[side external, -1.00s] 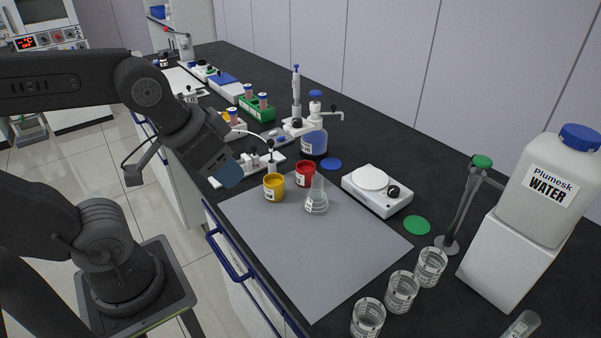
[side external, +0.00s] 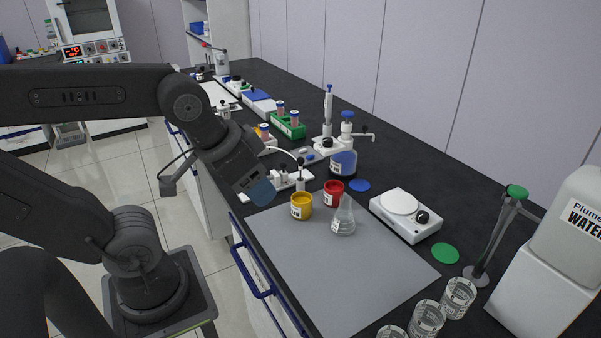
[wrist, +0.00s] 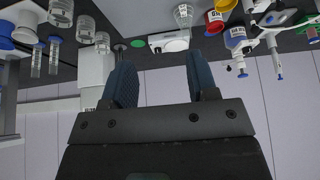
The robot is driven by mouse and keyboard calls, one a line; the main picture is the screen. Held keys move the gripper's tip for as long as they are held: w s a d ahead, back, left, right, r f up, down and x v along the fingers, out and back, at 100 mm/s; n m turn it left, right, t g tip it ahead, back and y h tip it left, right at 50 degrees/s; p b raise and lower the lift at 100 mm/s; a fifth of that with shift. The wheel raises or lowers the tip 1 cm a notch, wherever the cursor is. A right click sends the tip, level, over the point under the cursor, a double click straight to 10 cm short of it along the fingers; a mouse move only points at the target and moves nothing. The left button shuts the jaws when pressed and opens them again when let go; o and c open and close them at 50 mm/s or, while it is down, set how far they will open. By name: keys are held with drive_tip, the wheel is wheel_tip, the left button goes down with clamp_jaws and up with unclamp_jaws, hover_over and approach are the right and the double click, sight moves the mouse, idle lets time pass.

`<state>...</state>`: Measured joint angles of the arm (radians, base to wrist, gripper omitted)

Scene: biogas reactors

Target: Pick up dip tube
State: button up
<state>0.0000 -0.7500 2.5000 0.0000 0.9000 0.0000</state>
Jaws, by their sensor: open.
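I cannot tell for certain which thing is the dip tube. A thin white curved tube (side external: 284,149) shows behind my wrist in the side view, near the small white valve fixture (side external: 283,179). A slim grey upright piece with a green top (side external: 497,235) stands at the right. My gripper (side external: 259,191) points down over the bench's near edge, left of the yellow cup (side external: 301,207). In the wrist view my gripper (wrist: 160,62) has its two fingers wide apart with nothing between them.
A red cup (side external: 334,193), a glass flask (side external: 343,218) and a white balance (side external: 406,214) stand around the grey mat (side external: 335,275), which is mostly clear. A blue-capped bottle (side external: 343,162) and green tube rack (side external: 289,126) stand behind. Glass beakers (side external: 427,320) and a water container (side external: 565,235) are at the right.

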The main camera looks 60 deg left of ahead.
drive_tip(key=n+g+y, duration=0.1)
drive_tip(key=n+y, duration=0.2)
drive_tip(key=n, duration=0.9)
approach(300, 158)
drive_tip(key=x, duration=0.5)
drive_tip(key=shift+f, duration=0.1)
drive_tip(key=shift+x, duration=2.95)
drive_tip(key=shift+c, duration=0.3)
clamp_jaws()
